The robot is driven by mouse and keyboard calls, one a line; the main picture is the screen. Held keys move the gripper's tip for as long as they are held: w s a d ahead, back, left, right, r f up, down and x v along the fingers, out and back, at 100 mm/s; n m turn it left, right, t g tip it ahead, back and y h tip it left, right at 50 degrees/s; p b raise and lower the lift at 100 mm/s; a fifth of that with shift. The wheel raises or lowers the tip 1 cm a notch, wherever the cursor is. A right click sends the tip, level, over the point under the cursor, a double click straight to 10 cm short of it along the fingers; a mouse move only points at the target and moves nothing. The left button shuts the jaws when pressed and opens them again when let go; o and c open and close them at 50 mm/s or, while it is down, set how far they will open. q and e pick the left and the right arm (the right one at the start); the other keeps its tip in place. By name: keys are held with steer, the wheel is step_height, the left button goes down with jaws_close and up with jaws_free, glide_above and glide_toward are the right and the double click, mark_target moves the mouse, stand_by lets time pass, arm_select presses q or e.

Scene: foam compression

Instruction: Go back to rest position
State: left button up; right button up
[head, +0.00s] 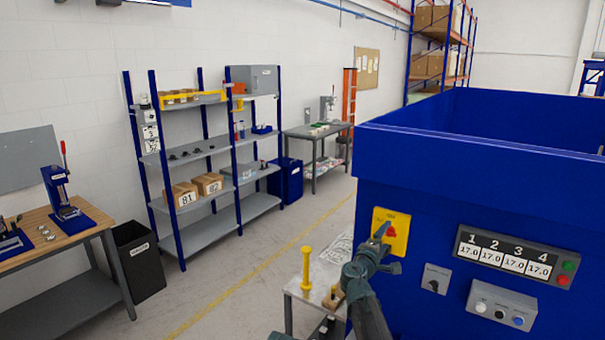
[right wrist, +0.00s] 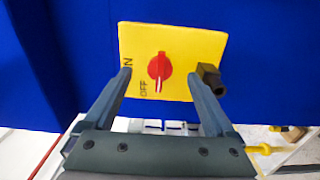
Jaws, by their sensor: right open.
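My right gripper (head: 378,238) is in front of a yellow switch plate (head: 402,222) on the blue machine's front. In the right wrist view my right gripper (right wrist: 166,82) is open and empty. Its two fingers stand on either side of the red rotary knob (right wrist: 160,66), with clear gaps to it. My left gripper is not in view.
The blue machine (head: 460,150) fills the right side, with a numbered display panel (head: 515,257) and a button box (head: 501,305). A small table (head: 300,292) with a yellow handle (head: 306,270) stands left of my right arm. Shelves (head: 210,236) line the wall; the floor between is clear.

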steer(key=v, duration=0.7)
steer(key=x, duration=0.7)
steer(key=shift+w, duration=0.2)
steer(key=m, duration=0.2)
steer(key=shift+s+m, duration=0.2)
steer(key=shift+m, duration=0.1)
steer(key=m, duration=0.3)
steer(key=v, duration=1)
steer(key=shift+a+f, duration=0.2)
